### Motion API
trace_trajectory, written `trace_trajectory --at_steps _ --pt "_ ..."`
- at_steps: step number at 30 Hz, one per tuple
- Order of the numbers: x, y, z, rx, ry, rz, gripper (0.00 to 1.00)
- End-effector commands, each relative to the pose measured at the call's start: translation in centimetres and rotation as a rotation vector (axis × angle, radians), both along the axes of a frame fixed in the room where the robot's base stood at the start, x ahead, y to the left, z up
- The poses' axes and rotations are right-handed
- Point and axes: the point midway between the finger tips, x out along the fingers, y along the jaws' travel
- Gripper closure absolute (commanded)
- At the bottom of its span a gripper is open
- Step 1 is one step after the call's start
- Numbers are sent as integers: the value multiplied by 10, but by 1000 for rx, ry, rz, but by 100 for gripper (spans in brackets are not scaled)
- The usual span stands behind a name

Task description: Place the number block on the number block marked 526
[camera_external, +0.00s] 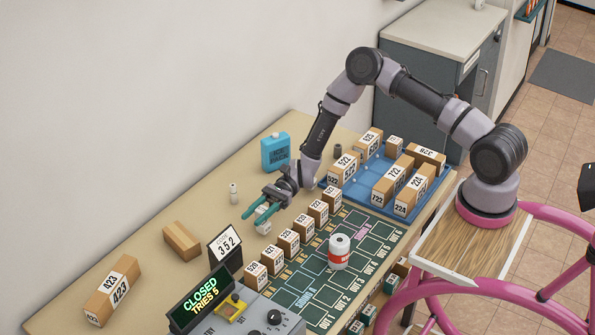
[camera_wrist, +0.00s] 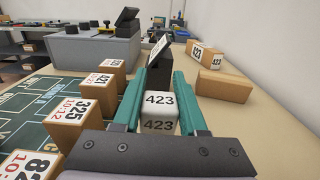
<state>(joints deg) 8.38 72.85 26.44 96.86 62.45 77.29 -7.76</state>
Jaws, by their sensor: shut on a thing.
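My gripper (camera_external: 265,200), with green fingers, is low over the middle of the table, left of the row of number blocks. In the wrist view my gripper (camera_wrist: 166,90) is shut on a small white number block (camera_wrist: 160,110) marked 423. This white block (camera_external: 263,212) also shows between the fingers in the external view; I cannot tell whether it touches the table. A cardboard number block (camera_external: 257,275) at the near end of the row has a label that looks like 526 or 520, too small to read surely.
Several other cardboard blocks (camera_external: 289,241) stand in that row beside the green board (camera_external: 300,292). A blue tray (camera_external: 336,191) holds parcels. A can (camera_external: 339,250) stands on the board.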

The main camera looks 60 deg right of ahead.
Motion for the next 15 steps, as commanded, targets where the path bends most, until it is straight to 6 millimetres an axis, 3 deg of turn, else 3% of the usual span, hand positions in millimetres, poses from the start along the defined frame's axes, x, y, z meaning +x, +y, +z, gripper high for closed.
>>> trace_trajectory --at_steps 11,12,14,15 --pt "0 0 -8 0 0 0 100" --pt "0 0 -8 0 0 0 51" --pt "0 0 -8 0 0 0 29" --pt "0 0 -8 0 0 0 29"
